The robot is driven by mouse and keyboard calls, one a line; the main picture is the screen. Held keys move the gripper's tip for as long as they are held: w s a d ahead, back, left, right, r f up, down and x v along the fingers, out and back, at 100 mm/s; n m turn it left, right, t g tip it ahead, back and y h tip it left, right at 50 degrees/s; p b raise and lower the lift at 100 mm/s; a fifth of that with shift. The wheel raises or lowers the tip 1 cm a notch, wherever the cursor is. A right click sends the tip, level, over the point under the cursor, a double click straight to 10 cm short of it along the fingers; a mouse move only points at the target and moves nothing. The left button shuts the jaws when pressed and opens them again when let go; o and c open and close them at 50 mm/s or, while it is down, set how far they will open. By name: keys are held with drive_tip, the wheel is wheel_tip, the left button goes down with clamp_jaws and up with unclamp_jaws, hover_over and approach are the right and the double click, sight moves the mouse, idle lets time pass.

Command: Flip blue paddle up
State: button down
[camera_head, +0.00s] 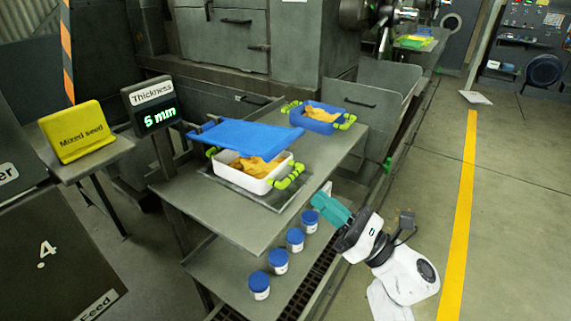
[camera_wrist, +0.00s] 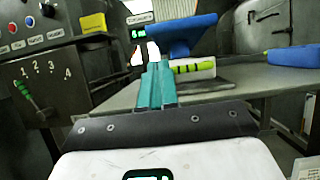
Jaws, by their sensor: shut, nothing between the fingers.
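A flat blue panel (camera_head: 243,139), which I take to be the blue paddle, lies nearly level and slightly tilted over a white container (camera_head: 240,177). The container has green handles and holds orange-yellow flakes. In the wrist view the blue panel (camera_wrist: 185,34) rises above and beyond my fingers, with the white container (camera_wrist: 196,68) below it. My gripper (camera_head: 322,198) has teal fingers, shut and empty. It is by the table's right edge, to the right of the container and apart from the panel. In the wrist view the fingertips (camera_wrist: 157,66) partly cover the background.
A blue container (camera_head: 318,118) with green handles stands farther back on the grey table (camera_head: 231,221). Several blue-lidded jars (camera_head: 278,264) line the lower shelf. The right floor is open.

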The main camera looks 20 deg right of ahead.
drive_tip(key=p+x, duration=0.2)
drive_tip(key=x, duration=0.8)
drive_tip(key=shift+p, duration=0.3)
drive_tip(key=shift+r+p, duration=0.55)
drive_tip(key=shift+r, duration=0.05)
drive_tip(key=w+a+r+g+h+p, duration=0.1)
drive_tip(key=w+a+r+p, duration=0.1)
drive_tip(key=r+p, duration=0.4)
drive_tip(key=w+a+r+p, duration=0.15)
drive_tip(key=r+p, duration=0.25)
drive_tip(key=r, duration=0.5)
drive_tip(key=r+x, duration=0.2)
drive_tip(key=x, duration=0.7)
drive_tip(key=d+r+x, duration=0.1)
drive_tip(key=x, duration=0.8)
drive_tip(key=shift+s+r, duration=0.35)
drive_tip(key=shift+r, duration=0.05)
drive_tip(key=shift+d+r, duration=0.1)
